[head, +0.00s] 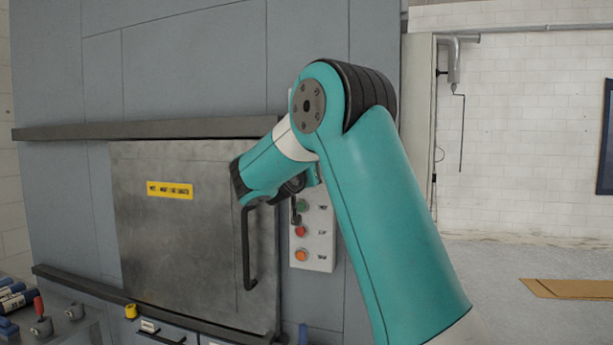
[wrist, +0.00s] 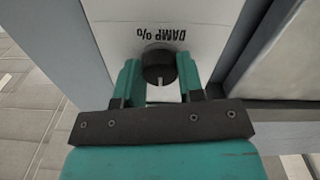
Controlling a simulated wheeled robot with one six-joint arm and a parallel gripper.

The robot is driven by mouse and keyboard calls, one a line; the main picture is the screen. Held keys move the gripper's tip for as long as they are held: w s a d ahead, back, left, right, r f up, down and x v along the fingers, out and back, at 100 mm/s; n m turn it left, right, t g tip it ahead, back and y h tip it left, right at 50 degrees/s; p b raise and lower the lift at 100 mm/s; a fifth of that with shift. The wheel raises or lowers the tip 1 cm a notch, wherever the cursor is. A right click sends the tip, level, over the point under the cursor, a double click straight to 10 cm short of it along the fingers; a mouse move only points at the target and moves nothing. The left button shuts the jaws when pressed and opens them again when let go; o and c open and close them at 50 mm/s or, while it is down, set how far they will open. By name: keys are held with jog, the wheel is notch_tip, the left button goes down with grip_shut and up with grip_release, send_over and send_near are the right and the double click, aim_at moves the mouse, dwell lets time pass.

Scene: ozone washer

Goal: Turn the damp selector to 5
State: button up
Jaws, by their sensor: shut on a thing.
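The damp selector (wrist: 159,64) is a round black knob on a pale panel (wrist: 115,35), under the upside-down lettering "DAMP %". A short white pointer mark shows on its lower side in the wrist view. I cannot read any numbers around it. My gripper (wrist: 159,76) has a teal finger on each side of the knob and is shut on it. In the head view my arm covers the fingers and the selector.
A grey metal door (head: 180,240) with a yellow label (head: 170,190) and a black handle (head: 250,265) stands left of my arm. A button panel (head: 315,240) with green, red and orange buttons is beside the handle. Floor at right is mostly clear around a brown flat piece (head: 570,289).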

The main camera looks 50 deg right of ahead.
jog(key=shift+n+b, duration=0.55)
jog(key=shift+n, duration=3.05)
jog(key=o, duration=0.9)
jog(key=shift+s, duration=0.1)
